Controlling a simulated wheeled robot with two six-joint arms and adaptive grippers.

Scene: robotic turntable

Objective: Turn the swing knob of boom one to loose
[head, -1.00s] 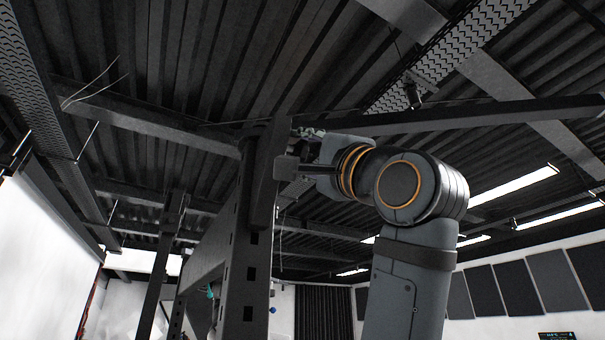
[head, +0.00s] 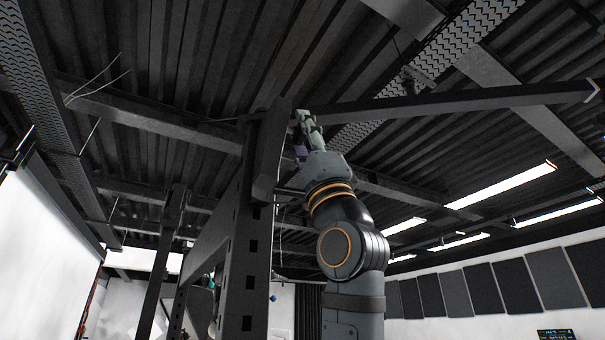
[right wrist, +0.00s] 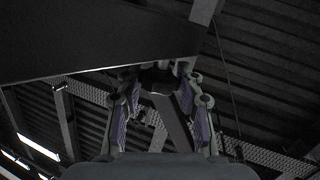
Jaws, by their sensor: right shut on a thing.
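A long dark boom (head: 450,104) runs right from the top of a dark upright post (head: 250,230) in the head view. I cannot read which boom it is. My right gripper (head: 303,122) reaches up to the boom's underside, close to the post. In the right wrist view, the boom (right wrist: 90,40) fills the upper left. The fingers of my right gripper (right wrist: 160,88) stand either side of a small dark rounded knob (right wrist: 160,76) under its edge, shut on it at the tips. The fingers hide the knob in the head view. My left gripper is not in view.
The post and a second dark post (head: 160,265) stand left of my right arm. Ceiling beams and a perforated tray (head: 425,65) run overhead. Grey wall panels (head: 500,285) hang at the far right. The space right of my arm looks open.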

